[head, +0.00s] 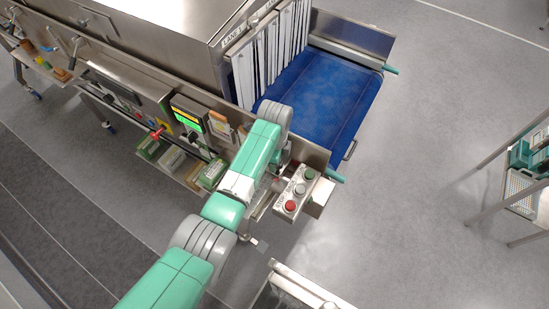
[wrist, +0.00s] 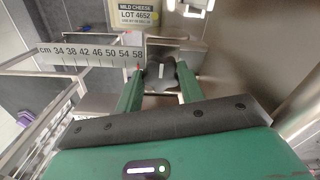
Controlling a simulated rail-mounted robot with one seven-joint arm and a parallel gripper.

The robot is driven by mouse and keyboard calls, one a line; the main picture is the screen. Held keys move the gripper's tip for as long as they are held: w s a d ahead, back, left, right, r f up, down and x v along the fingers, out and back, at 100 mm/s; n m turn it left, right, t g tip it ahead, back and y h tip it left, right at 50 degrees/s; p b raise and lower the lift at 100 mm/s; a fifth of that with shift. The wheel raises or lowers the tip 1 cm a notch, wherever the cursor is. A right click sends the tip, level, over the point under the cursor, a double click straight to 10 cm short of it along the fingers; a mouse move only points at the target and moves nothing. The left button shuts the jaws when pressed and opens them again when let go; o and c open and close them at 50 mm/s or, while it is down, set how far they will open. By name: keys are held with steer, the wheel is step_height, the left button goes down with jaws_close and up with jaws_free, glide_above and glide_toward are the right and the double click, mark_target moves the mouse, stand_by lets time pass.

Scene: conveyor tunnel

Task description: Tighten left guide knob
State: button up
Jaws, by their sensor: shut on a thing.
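A dark lobed knob (wrist: 161,72) with a pale line across its top shows in the wrist view. My gripper (wrist: 160,82) is shut on this knob, with one green finger on each side of it. A ruler scale (wrist: 90,56) marked in cm up to 58 runs to the left of the knob. A small red pointer stands near its 58 end. In the head view my arm reaches down to the machine's near side, and it hides the knob and my fingers.
A button box (head: 297,193) with a red button stands close right of my arm. A blue belt (head: 323,92) lies behind, beside hanging strips (head: 270,45). A lit panel (head: 188,122) is on the left. A mild cheese label (wrist: 140,14) is beyond the knob. Open floor lies right.

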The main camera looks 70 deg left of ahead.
steer(key=o, duration=1)
step_height(320, 180, up, 8)
